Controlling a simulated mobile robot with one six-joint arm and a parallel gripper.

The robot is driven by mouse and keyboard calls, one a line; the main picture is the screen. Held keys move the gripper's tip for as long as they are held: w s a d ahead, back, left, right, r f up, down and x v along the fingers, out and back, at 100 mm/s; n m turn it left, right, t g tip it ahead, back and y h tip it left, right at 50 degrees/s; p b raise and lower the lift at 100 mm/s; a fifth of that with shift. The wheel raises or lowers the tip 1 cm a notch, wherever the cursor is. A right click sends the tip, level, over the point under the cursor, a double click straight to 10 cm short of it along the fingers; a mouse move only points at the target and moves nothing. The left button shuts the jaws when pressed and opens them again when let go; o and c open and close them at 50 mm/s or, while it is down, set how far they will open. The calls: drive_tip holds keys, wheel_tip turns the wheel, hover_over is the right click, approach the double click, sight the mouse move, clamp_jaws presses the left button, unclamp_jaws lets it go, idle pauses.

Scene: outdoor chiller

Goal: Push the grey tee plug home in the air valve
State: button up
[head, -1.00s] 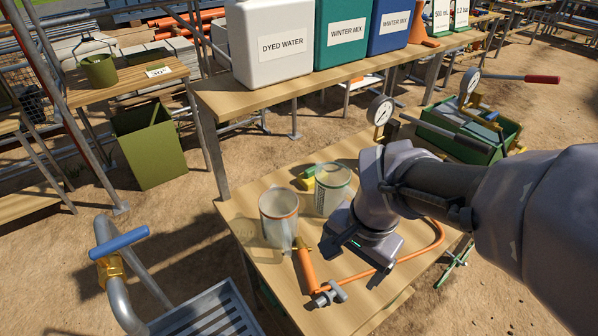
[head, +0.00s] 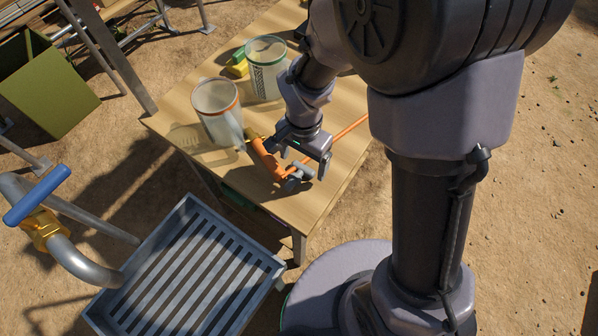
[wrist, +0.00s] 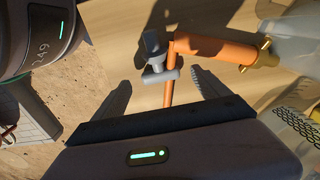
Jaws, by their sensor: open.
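The grey tee plug (head: 296,181) sits at the near end of the orange air valve (head: 266,160) on the wooden table. In the wrist view the plug (wrist: 153,43) shows as a grey stub with a crossbar, beside the end of the orange valve body (wrist: 215,47). I cannot tell how deep the plug sits. My gripper (head: 303,164) is open, low over the table close to the plug. In the wrist view its two fingers (wrist: 160,82) stand apart on either side of the plug's crossbar, with nothing visibly clamped.
Two clear cups, one orange-rimmed (head: 218,112) and one green-rimmed (head: 266,68), stand behind the valve. A yellow-green item (head: 237,66) lies behind them. An orange hose (head: 346,131) crosses the table. A grey slatted tray (head: 185,275) stands at the front left.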

wheel_tip(320, 180, down, 3)
drive_tip(key=shift+r+b, duration=0.1)
drive_tip(key=shift+b, duration=0.2)
drive_tip(key=shift+r, duration=0.1)
drive_tip(key=shift+c, duration=0.6)
drive_tip(key=c, duration=1.4)
drive_tip(key=shift+o, duration=0.2)
drive_tip(key=shift+r, duration=0.15)
